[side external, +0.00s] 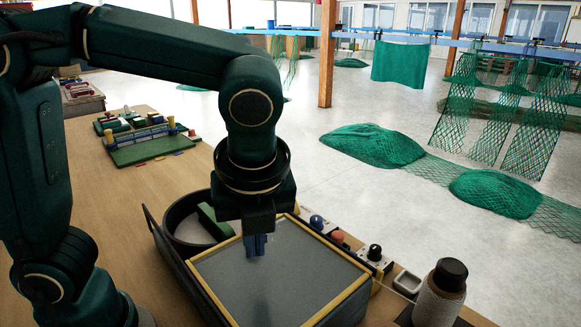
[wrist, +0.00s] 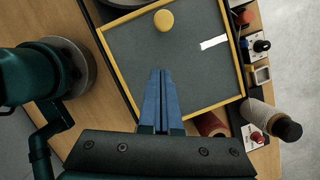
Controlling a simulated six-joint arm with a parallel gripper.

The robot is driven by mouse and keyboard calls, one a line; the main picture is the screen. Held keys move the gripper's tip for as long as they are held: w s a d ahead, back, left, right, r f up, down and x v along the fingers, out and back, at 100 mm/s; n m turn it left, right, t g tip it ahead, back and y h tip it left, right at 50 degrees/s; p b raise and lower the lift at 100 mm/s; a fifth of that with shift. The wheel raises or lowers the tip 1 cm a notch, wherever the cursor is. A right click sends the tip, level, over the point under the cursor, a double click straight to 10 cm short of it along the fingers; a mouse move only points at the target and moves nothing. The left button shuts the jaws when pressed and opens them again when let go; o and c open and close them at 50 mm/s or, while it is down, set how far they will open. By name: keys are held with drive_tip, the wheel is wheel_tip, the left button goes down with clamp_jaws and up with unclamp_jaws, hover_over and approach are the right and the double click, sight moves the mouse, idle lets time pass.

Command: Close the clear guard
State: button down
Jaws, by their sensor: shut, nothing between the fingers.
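The guard appears as a grey, see-through-looking panel in a yellow frame (side external: 345,300) in the side view, lying over a dark box. The wrist view shows the same yellow-framed panel (wrist: 205,75), with a round yellow knob (wrist: 163,20) and a white strip (wrist: 214,42) on it. I cannot tell whether the panel is fully seated. My gripper (side external: 255,245) points down over the panel's far left part, its blue fingers together and empty. Its fingertips (wrist: 160,72) also show over the panel in the wrist view. Whether they touch it is unclear.
A dark round tub (side external: 178,228) holding a green bar stands behind the panel. Knobs on a control strip (side external: 375,253) line the right side, beside a white dish (side external: 407,283) and a black-capped spool (side external: 440,300). A green tray (side external: 145,147) sits farther back on the bench.

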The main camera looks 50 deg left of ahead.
sight(255, 266)
drive_tip(key=a+f, duration=0.1)
drive_tip(key=w+a+f, duration=0.1)
drive_tip(key=shift+w+a+f, duration=0.1)
drive_tip(key=shift+w+a, duration=0.05)
drive_tip(key=shift+a, duration=0.2)
drive_tip(key=shift+w+a+f, duration=0.15)
drive_tip(key=shift+w+a, duration=0.25)
drive_tip(key=shift+a, duration=0.3)
drive_tip(key=a, duration=2.1)
